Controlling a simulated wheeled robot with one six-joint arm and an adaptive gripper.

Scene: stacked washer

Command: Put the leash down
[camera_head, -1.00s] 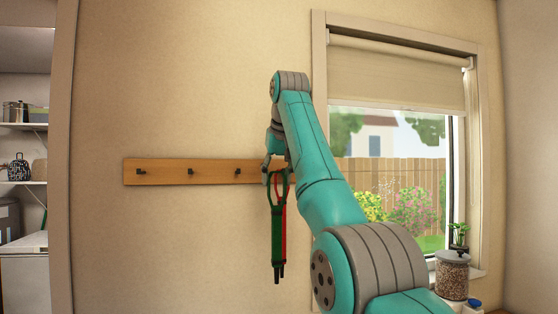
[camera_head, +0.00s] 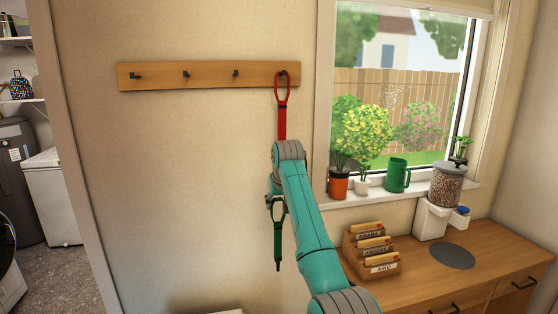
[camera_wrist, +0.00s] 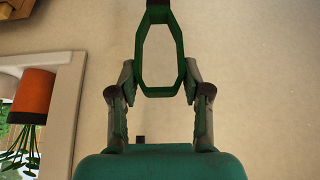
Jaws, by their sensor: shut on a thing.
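A green leash (camera_head: 278,245) hangs from my gripper (camera_head: 274,203), its strap pointing down along the wall. In the wrist view my gripper (camera_wrist: 158,80) has its fingers at the two sides of the leash's green loop (camera_wrist: 140,50), shut on it. A red leash (camera_head: 282,120) hangs by its loop from the rightmost hook of the wooden rail. My arm hides the red leash's lower end.
The wooden hook rail (camera_head: 210,75) has its other hooks empty. At right, a wooden counter (camera_head: 405,285) bears a letter sorter (camera_head: 372,250), a round grey mat (camera_head: 452,256) and a food dispenser (camera_head: 446,190).

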